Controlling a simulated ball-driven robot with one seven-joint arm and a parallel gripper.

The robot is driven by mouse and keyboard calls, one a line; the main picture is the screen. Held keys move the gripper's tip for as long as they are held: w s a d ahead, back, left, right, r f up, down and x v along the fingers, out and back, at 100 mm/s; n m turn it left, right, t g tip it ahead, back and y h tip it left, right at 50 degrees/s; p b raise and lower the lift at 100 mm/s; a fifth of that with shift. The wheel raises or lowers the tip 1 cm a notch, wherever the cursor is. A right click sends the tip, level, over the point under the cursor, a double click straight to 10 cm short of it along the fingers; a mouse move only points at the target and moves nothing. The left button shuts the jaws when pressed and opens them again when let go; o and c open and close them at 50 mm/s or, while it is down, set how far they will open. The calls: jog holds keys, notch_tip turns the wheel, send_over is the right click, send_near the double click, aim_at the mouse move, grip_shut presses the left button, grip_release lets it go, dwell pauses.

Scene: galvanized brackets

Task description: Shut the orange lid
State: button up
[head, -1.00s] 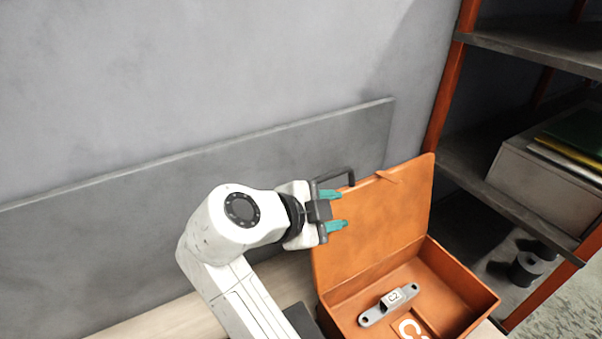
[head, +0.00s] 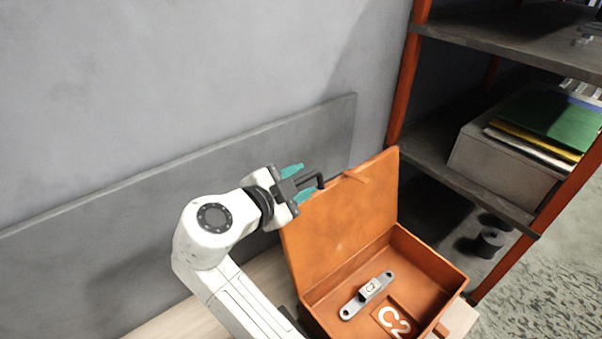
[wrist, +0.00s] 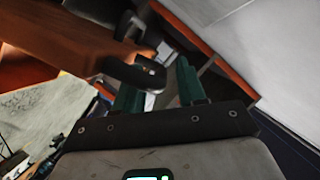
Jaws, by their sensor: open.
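An orange case stands on the wooden bench with its orange lid (head: 340,215) raised upright at the back. A dark handle (head: 312,180) sticks out at the lid's top edge.
A dark shelf unit with orange posts (head: 405,75) stands at the right, holding a grey box (head: 500,165) of folders. A dark cylindrical part (head: 488,242) sits on a lower shelf. A grey panel (head: 200,180) runs along the wall behind my arm.

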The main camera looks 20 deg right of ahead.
jog(key=shift+w+d+f, duration=0.2)
jog(key=shift+w+d, duration=0.1)
jog(key=shift+d, duration=0.25)
jog(key=shift+c, duration=0.5)
grip_shut()
